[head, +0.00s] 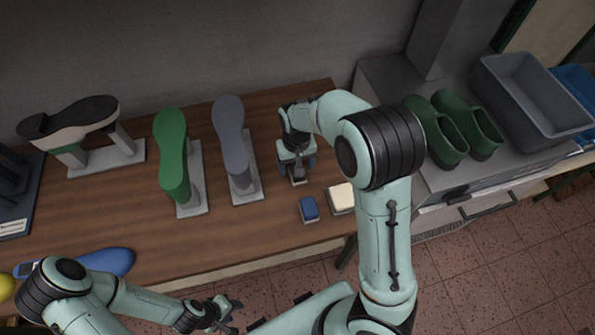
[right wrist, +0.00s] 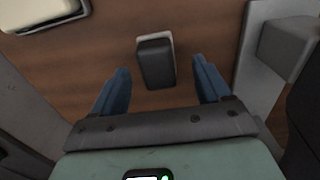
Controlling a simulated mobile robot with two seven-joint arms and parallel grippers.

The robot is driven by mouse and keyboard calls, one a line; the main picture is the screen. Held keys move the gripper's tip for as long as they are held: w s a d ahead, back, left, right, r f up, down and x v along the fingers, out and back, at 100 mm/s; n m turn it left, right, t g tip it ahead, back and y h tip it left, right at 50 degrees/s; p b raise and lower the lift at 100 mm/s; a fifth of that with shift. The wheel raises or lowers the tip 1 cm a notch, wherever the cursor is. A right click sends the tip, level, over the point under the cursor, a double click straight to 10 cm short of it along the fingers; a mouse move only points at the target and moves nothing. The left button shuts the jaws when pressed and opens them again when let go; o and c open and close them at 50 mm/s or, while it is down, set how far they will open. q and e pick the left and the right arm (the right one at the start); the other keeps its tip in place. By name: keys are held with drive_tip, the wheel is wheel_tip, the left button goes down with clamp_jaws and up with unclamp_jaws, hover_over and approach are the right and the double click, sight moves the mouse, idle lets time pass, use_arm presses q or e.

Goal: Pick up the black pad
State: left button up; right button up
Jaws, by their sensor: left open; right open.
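The black pad (right wrist: 155,62) is a small dark block on a light base on the wooden table, seen in the right wrist view between my right gripper's blue fingers. My right gripper (right wrist: 161,68) is open, with one finger to each side of the pad and a gap to both. In the head view this gripper (head: 297,165) points down at the table, right of the grey shoe last, and mostly hides the pad (head: 297,179). My left gripper (head: 224,313) is open and empty in front of the table's front edge.
A blue pad (head: 309,208) and a cream pad (head: 341,196) lie close in front of the right gripper. Grey (head: 230,135) and green (head: 172,155) shoe lasts stand to its left.

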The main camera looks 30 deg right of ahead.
wheel_tip(320, 180, down, 3)
drive_tip(key=shift+d+f, duration=0.15)
drive_tip(key=c, duration=1.2)
use_arm(q)
drive_tip(key=shift+s+f, duration=0.1)
drive_tip(key=shift+f, duration=0.05)
use_arm(e)
drive_tip(key=shift+o, duration=0.2)
use_arm(q)
drive_tip(key=w+r+p, duration=0.2)
drive_tip(key=w+r, duration=0.1)
use_arm(e)
wheel_tip(320, 180, up, 20)
